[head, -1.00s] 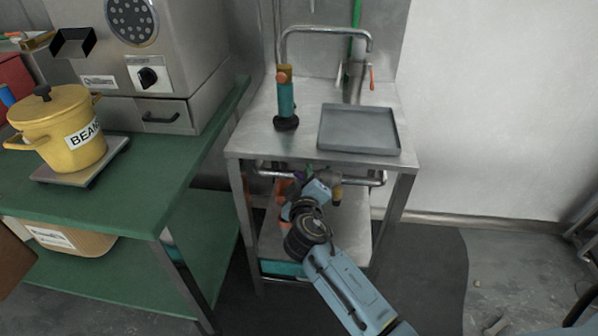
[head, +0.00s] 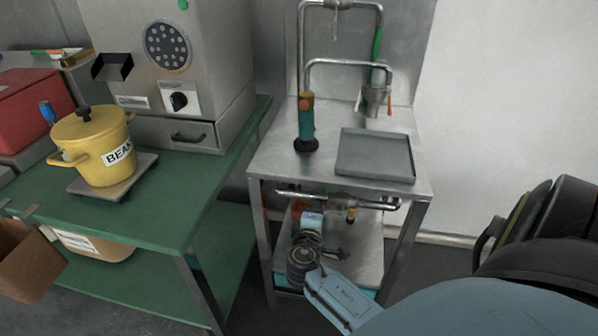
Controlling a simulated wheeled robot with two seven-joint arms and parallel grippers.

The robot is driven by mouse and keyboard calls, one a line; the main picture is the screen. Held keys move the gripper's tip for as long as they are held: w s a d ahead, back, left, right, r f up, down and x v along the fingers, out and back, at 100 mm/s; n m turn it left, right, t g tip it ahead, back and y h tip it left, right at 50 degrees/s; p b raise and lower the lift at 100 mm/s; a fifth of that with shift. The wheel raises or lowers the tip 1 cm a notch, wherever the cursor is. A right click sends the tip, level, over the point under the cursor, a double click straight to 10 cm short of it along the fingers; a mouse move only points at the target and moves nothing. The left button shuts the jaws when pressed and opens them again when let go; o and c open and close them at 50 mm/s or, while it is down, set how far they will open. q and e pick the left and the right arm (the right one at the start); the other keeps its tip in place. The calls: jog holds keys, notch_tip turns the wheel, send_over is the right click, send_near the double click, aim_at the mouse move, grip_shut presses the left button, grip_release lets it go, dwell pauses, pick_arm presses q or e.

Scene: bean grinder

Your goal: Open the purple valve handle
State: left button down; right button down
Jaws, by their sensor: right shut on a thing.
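The steel sink table (head: 256,176) stands right of the middle, with a pipe (head: 335,201) running under its top. My right arm reaches in from the lower right, and my right gripper (head: 311,219) is under the table top, just below the pipe at its left part. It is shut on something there. The purple valve handle cannot be made out; my gripper and wrist cover the spot, so its angle is hidden. A yellow-tipped fitting (head: 350,215) hangs from the pipe to the right of my gripper. My left gripper is out of view.
A grey tray (head: 376,171) and an orange-and-teal tool (head: 306,125) are on the sink table top, beside the faucet (head: 350,67). The green table (head: 150,215) at left bears a yellow bean pot (head: 93,145) and a grinder machine (head: 205,60).

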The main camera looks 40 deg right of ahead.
jog(key=shift+f, duration=0.1)
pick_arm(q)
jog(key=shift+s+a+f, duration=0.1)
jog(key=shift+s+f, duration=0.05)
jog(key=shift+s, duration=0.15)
pick_arm(e)
jog(key=c, duration=1.5)
grip_release()
